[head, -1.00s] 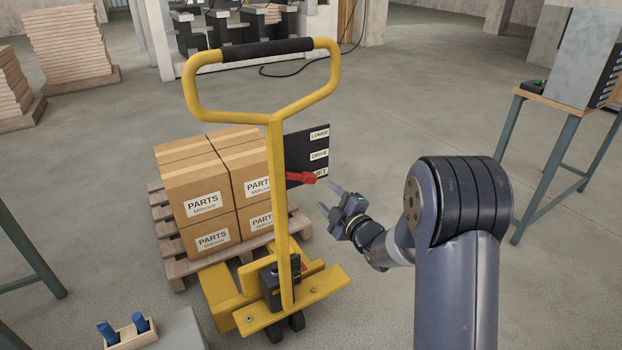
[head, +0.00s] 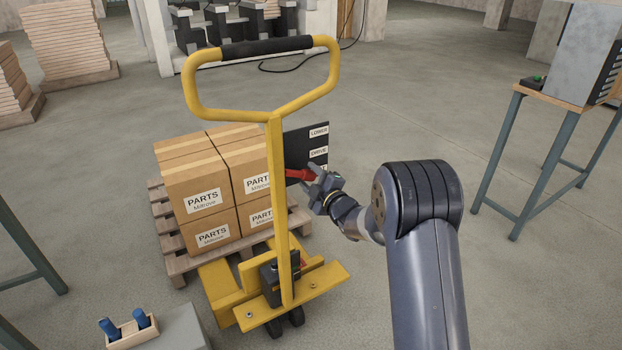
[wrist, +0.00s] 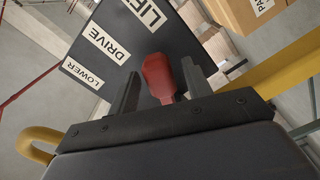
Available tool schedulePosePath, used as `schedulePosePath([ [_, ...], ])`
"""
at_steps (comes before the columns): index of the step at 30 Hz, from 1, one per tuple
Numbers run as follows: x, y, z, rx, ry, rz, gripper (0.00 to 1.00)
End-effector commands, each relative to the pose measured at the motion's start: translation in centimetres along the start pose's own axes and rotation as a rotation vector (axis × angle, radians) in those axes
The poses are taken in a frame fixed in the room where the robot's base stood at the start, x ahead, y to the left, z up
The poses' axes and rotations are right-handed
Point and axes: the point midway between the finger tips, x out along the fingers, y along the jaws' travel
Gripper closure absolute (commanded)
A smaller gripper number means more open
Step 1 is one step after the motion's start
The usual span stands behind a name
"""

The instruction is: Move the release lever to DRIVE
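The red release lever (head: 298,174) sticks out to the right from the yellow pallet jack handle (head: 278,200). Its red knob (wrist: 158,76) points toward the LIFT end of the black label plate (head: 296,150). In the wrist view the plate (wrist: 80,70) shows all three labels. My gripper (head: 314,180) is at the lever's end. In the wrist view its two fingers (wrist: 160,72) stand on either side of the knob, apart, with narrow gaps beside it.
Cartons marked PARTS (head: 205,190) sit on a wooden pallet (head: 175,262) behind the handle. A grey bench with a small tray (head: 130,332) is at lower left. A table (head: 550,100) stands at right. The floor between is clear.

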Motion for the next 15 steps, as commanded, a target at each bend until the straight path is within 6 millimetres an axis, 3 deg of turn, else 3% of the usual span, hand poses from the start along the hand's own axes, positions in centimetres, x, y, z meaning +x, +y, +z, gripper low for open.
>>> schedulePosePath([
  [15, -0.03, 0.00, 0.00, 0.000, 0.000, 0.000, 0.96],
])
